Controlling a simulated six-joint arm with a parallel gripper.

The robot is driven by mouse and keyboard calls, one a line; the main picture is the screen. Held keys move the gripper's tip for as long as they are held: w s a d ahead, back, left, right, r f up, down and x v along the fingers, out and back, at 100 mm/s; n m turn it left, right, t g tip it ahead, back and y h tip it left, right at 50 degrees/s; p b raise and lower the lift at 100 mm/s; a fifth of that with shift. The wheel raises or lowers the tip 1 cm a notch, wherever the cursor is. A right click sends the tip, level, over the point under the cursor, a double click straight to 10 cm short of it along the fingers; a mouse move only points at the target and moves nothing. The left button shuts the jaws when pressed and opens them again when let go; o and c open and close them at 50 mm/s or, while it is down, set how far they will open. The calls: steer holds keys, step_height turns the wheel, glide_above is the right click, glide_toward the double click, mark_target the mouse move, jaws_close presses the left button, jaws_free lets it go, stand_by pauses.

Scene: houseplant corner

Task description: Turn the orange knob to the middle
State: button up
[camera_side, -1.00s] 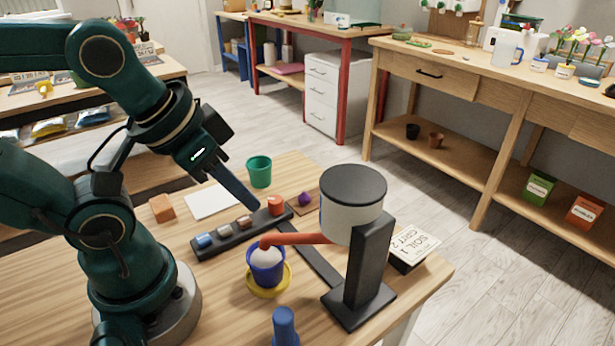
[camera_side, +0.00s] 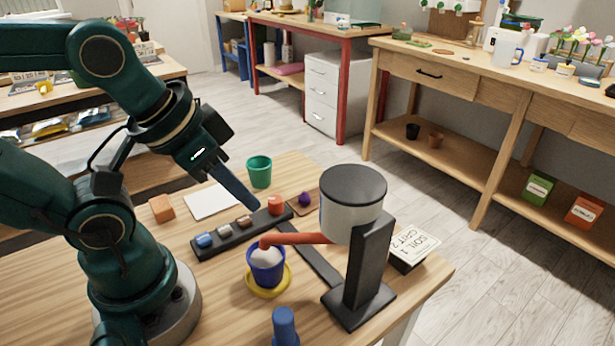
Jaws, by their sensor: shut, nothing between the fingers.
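The orange knob (camera_side: 275,204) sits at the far right end of a black strip (camera_side: 233,238) on the wooden table. The same strip carries a blue knob (camera_side: 204,240), a pale knob (camera_side: 224,230) and a brown knob (camera_side: 245,221). My gripper (camera_side: 256,206) points down and right, its fingers shut and empty. Its tip appears just left of the orange knob. I cannot tell whether they touch. Any mark on the orange knob is too small to read.
A dispenser (camera_side: 352,188) on a black stand has an orange spout (camera_side: 295,239) above a blue pot (camera_side: 267,274) with white contents, on a yellow saucer (camera_side: 286,288). Nearby are a green cup (camera_side: 259,172), a purple knob (camera_side: 305,198), an orange block (camera_side: 162,208) and a blue object (camera_side: 285,327).

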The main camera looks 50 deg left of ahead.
steer(key=o, duration=1)
steer(key=shift+s+n, duration=0.1)
steer(key=shift+n, duration=0.2)
steer(key=shift+c, duration=0.2)
steer(key=n+g+h, duration=0.4)
steer(key=n+g, duration=0.1)
steer(key=n, duration=1.3)
glide_above(275, 199)
steer(key=a, duration=0.2)
step_height(275, 199, down, 8)
steer(key=shift+a+r, duration=0.1)
steer(key=shift+r, duration=0.05)
steer(key=shift+a+f+h, duration=0.1)
steer(key=shift+f+h, duration=0.2)
steer(key=shift+x, duration=2.35)
jaws_close()
